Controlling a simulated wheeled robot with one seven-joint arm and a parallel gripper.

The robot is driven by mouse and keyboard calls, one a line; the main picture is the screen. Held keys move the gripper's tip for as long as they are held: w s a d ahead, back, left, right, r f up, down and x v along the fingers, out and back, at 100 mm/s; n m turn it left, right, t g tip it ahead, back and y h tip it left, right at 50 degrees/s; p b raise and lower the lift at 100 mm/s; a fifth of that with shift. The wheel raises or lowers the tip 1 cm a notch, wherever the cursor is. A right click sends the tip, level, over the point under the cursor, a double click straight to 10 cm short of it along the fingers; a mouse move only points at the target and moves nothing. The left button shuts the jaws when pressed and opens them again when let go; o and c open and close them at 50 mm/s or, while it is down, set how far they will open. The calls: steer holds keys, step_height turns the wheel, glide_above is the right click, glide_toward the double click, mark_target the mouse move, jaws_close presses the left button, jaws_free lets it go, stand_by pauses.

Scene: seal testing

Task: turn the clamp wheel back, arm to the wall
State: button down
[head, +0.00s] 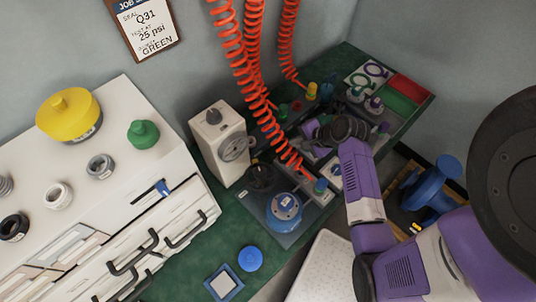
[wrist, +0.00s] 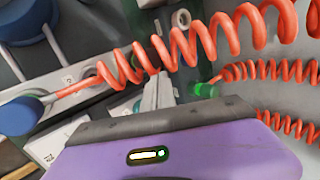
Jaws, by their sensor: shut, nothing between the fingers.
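In the head view a blue round fixture (head: 284,207) stands on a grey plate at the bench's front.
Red coiled hoses (head: 236,45) hang across the work area. A grey box with a dial (head: 218,142) stands behind the blue fixture. A white drawer cabinet (head: 125,165) fills the left. A blue disc (head: 250,259) lies on the green bench. A green cap (wrist: 205,90) is right of the fingers.

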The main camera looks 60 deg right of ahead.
step_height(320, 180, up, 7)
steer(key=s+a+m+y+p, duration=0.25)
steer(key=m+y, duration=0.25)
steer(key=y, duration=0.3)
steer(key=a+r+x, duration=0.1)
steer(key=x, duration=1.1)
steer(key=shift+w+f+g, duration=0.2)
steer(key=shift+w+g, duration=0.15)
steer(key=shift+g, duration=0.05)
steer(key=shift+a, duration=0.15)
